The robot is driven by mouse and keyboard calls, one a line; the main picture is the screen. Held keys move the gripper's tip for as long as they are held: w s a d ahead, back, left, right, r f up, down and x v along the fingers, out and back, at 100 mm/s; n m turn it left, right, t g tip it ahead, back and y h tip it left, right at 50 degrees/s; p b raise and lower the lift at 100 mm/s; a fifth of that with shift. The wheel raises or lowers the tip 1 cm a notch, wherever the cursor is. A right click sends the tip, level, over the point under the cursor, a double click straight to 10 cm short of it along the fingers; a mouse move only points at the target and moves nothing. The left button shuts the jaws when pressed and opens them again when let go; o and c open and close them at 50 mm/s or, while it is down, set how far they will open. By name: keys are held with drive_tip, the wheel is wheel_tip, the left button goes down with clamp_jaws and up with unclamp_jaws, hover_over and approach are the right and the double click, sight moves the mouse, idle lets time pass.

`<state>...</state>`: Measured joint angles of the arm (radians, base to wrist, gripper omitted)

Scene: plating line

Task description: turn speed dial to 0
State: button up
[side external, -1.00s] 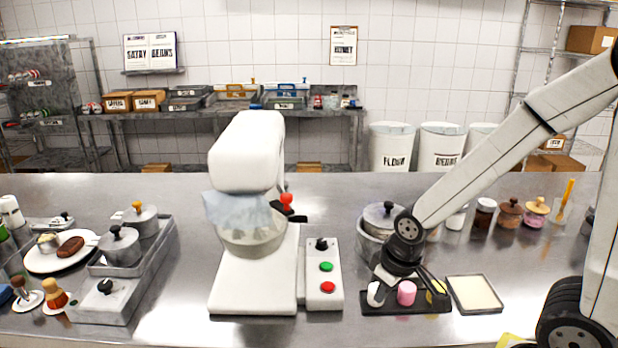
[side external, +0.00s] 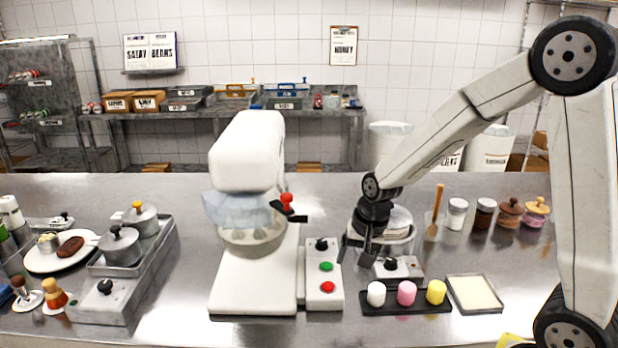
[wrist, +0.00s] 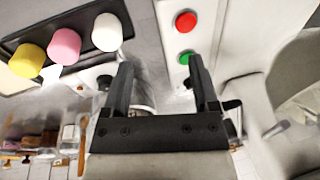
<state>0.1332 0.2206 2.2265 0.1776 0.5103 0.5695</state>
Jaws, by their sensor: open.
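The mixer's control panel (side external: 313,290) stands beside the white stand mixer (side external: 252,290). It carries a black dial (side external: 321,244) at its far end, with a green button (side external: 326,267) and a red button (side external: 327,287) nearer. I take this dial as the speed dial; its pointer setting is too small to read. My gripper (side external: 357,258) is open and empty, just right of the panel and pointing down, apart from the dial. In the wrist view the fingers (wrist: 160,65) are spread, with the green button (wrist: 185,57) near the right finger. The dial is mostly hidden behind that finger.
A small hot plate with another black knob (side external: 390,264) and a pot sits right of my gripper. A black tray (side external: 405,309) with white, pink and yellow cylinders lies in front of it. A shallow tray (side external: 474,294) lies further right. Bare counter lies before the panel.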

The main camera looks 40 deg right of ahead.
drive_tip(key=w+d+m+y, duration=0.1)
drive_tip(key=w+d+m, duration=0.3)
drive_tip(key=w+m, duration=0.35)
drive_tip(key=m+t+y, duration=0.1)
drive_tip(key=m, duration=0.9)
approach(322, 240)
drive_tip(key=shift+d+f, duration=0.1)
drive_tip(key=shift+f, duration=0.3)
drive_tip(key=shift+x, duration=3.95)
clamp_jaws()
